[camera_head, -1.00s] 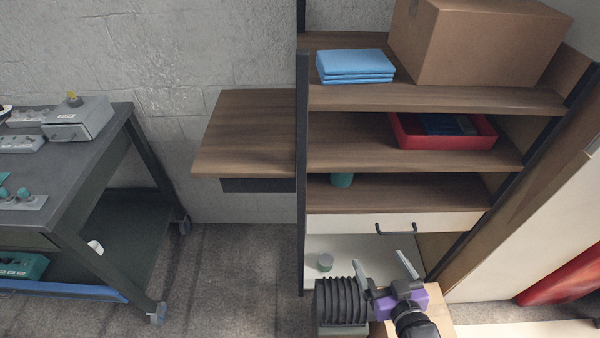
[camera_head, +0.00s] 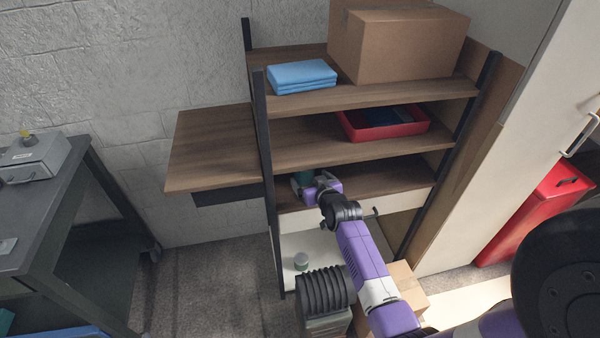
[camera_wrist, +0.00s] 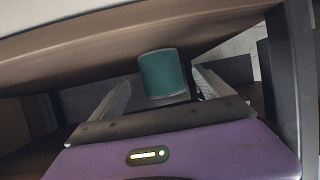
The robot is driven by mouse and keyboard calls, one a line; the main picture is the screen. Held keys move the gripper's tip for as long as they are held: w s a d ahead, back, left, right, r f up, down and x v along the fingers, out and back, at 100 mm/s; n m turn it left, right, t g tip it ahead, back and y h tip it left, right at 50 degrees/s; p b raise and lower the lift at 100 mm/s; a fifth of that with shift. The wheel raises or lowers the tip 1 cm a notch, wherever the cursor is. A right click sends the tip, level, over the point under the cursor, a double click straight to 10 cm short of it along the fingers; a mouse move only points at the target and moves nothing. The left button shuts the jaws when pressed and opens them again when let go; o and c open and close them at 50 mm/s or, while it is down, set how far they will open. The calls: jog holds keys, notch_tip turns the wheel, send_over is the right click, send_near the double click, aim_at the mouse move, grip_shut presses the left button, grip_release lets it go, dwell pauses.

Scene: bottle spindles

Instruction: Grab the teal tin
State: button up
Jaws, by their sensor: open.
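The teal tin (camera_wrist: 163,74) stands between the two open fingers of my gripper (camera_wrist: 158,92) in the wrist view, closer to the right finger. No finger clearly presses on it. In the head view the tin (camera_head: 303,177) shows just behind my gripper (camera_head: 316,182), at the left end of the shelf below the red tray. My gripper and wrist hide part of it there.
The shelf board above is close over my gripper. A dark upright post (camera_head: 266,150) stands just left. The red tray (camera_head: 385,126) is one shelf up. A small pale-lidded jar (camera_head: 301,261) stands on the white surface below. A black ribbed object (camera_head: 325,290) is in front.

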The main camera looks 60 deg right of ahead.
jog(key=shift+w+d+f, duration=0.1)
jog(key=shift+w+d, duration=0.4)
jog(key=shift+w, duration=0.1)
jog(key=shift+x, duration=2.05)
jog(key=c, duration=1.8)
